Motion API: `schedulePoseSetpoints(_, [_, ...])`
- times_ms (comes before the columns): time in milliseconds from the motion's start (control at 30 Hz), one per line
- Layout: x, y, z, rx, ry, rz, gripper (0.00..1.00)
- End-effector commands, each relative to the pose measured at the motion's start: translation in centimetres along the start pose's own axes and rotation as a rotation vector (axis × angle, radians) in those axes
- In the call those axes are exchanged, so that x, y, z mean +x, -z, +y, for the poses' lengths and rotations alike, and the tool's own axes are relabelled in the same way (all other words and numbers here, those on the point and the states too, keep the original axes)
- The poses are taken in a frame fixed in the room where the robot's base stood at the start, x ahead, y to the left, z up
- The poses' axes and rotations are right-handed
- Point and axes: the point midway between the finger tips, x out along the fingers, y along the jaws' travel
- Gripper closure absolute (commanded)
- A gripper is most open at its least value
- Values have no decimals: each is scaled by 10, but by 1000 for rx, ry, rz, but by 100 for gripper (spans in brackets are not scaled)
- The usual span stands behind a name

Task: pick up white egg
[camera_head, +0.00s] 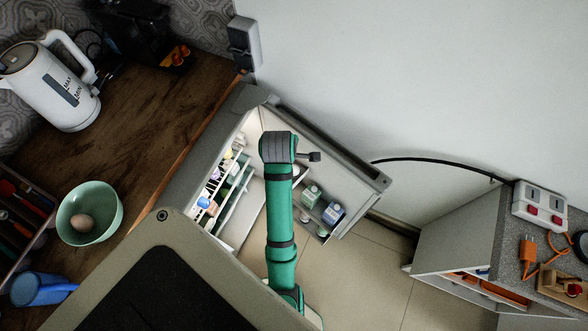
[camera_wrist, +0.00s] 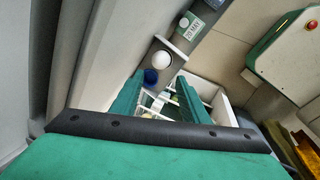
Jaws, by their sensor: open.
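In the wrist view a smooth white round thing (camera_wrist: 162,60), which looks like the white egg, lies just beyond my fingertips. A dark blue round thing (camera_wrist: 151,76) is right beside it, near the left fingertip. My gripper (camera_wrist: 160,78) is open, with its two green fingers apart and nothing held between them. In the head view my arm reaches over the open fridge and hides part of its inside; my fingers cannot be made out there. A pinkish-brown egg (camera_head: 82,222) lies in a mint bowl on the wooden counter.
The open fridge (camera_head: 215,190) has shelves with several items, and its door (camera_head: 335,150) holds cartons (camera_head: 333,213). A carton (camera_wrist: 190,25) also shows in the wrist view. Tiled floor (camera_head: 365,280) is clear.

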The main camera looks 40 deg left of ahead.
Motion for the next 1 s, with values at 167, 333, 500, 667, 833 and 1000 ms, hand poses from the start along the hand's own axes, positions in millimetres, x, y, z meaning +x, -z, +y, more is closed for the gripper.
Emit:
schedulePoseSetpoints(167, [26, -1, -1, 1, 3, 0, 59])
schedulePoseSetpoints(333, [37, -1, -1, 2, 1, 0, 59])
schedulePoseSetpoints(500, [54, -5, -2, 3, 2, 0, 59])
schedulePoseSetpoints(667, [76, -9, -2, 3, 2, 0, 59])
schedulePoseSetpoints(833, [88, -9, -1, 3, 0, 0, 59])
schedulePoseSetpoints(1000, [88, -9, -1, 3, -1, 0, 59])
